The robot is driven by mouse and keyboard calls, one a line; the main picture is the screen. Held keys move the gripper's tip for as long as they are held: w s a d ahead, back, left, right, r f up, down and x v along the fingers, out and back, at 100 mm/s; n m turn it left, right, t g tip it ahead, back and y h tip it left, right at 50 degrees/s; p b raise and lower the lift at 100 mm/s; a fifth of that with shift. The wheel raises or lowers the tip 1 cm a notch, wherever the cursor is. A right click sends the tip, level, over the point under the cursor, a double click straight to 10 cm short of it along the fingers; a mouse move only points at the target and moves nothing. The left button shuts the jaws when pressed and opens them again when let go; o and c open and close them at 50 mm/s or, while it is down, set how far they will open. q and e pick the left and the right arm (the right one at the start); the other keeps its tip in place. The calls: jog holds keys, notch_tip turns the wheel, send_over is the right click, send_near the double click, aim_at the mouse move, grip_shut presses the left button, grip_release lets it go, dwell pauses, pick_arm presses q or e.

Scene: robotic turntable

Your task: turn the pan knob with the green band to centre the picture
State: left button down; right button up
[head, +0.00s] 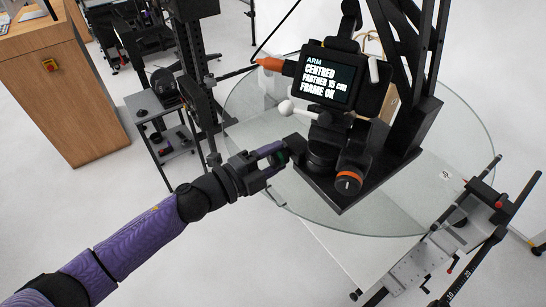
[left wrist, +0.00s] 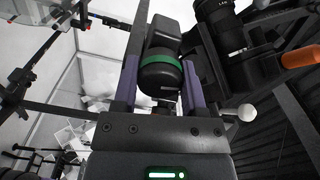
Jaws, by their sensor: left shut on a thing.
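The pan knob (left wrist: 160,84) is black with a green band, and it sits between the two purple fingers of my left gripper (left wrist: 158,95) in the left wrist view. In the head view my left gripper (head: 278,156) reaches in from the left and is shut on the knob, which is mostly hidden by the fingers. The screen (head: 328,78) above reads "ARM", "CENTRED", "PARTNER 15 cm" and "FRAME OK". My right gripper is not in view.
A knob with an orange band (head: 348,181) stands right of my gripper. An orange handle (head: 270,64) and a white ball lever (head: 286,108) stick out near the screen. The round glass table (head: 440,190) lies below. A small dark cart (head: 172,142) stands at left.

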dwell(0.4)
pick_arm(q)
jog(key=shift+c, duration=0.7)
grip_release()
jog(key=shift+a, duration=0.1)
jog(key=b+v, duration=0.2)
jog(key=v, duration=0.7)
jog(key=shift+s+a, duration=0.25)
jog(key=shift+s, duration=0.05)
